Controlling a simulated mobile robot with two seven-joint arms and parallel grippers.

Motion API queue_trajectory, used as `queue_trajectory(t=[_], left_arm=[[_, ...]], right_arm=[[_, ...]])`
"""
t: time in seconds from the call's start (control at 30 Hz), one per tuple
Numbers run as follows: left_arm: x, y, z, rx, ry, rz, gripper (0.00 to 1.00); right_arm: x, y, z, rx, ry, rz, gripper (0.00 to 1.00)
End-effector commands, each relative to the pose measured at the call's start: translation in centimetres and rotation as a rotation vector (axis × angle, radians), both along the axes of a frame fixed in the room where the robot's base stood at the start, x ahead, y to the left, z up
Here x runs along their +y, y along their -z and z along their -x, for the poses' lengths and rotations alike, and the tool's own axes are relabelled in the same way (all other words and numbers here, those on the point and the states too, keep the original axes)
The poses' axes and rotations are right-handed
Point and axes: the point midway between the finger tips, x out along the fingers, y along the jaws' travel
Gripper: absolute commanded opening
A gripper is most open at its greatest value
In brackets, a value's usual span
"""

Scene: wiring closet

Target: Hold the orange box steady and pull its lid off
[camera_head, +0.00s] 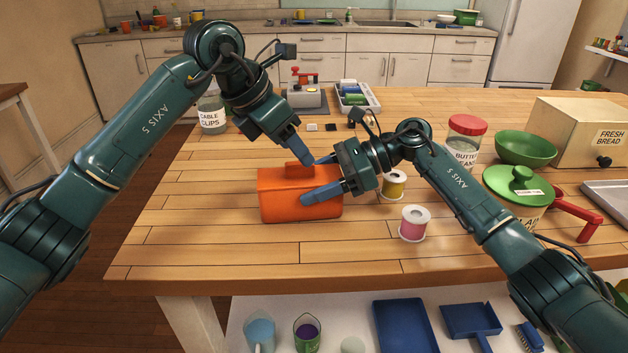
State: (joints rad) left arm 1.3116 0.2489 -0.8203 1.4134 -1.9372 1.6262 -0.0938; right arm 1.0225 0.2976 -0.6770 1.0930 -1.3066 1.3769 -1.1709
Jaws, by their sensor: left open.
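The orange box (282,209) stands upright on the wooden table, left of its middle. Its orange lid (274,182) is on top, with a raised handle (299,169) in the middle. My left gripper (292,149) points down just above the handle, open and empty; one blue finger shows clearly, the other is hidden. The box's right end is partly hidden by this gripper.
A yellow spool (394,184) and a pink spool (413,224) stand right of the box. A cable clips jar (212,115) is at the back left. A red-lidded jar (465,139), a green bowl (526,148) and a green-lidded pot (516,187) stand right. The table left of the box is clear.

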Motion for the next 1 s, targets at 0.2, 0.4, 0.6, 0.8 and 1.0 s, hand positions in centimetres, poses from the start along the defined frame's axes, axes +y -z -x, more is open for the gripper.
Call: queue_trajectory(t=[0.2,0.4,0.6,0.8,1.0], left_arm=[[0.0,0.0,0.0,0.0,0.0,0.0,0.55],[0.0,0.0,0.0,0.0,0.0,0.0,0.55],[0.0,0.0,0.0,0.0,0.0,0.0,0.55],[0.0,0.0,0.0,0.0,0.0,0.0,0.55],[0.0,0.0,0.0,0.0,0.0,0.0,0.55]], right_arm=[[0.0,0.0,0.0,0.0,0.001,-0.001,0.8],[0.0,-0.1,0.0,-0.001,0.001,-0.002,0.85],[-0.7,-0.4,-0.1,-0.002,0.002,-0.002,0.85],[-4.0,-1.8,-0.4,-0.003,0.005,0.0,0.85],[-7.9,-3.4,-0.7,-0.002,0.005,-0.002,0.85]])
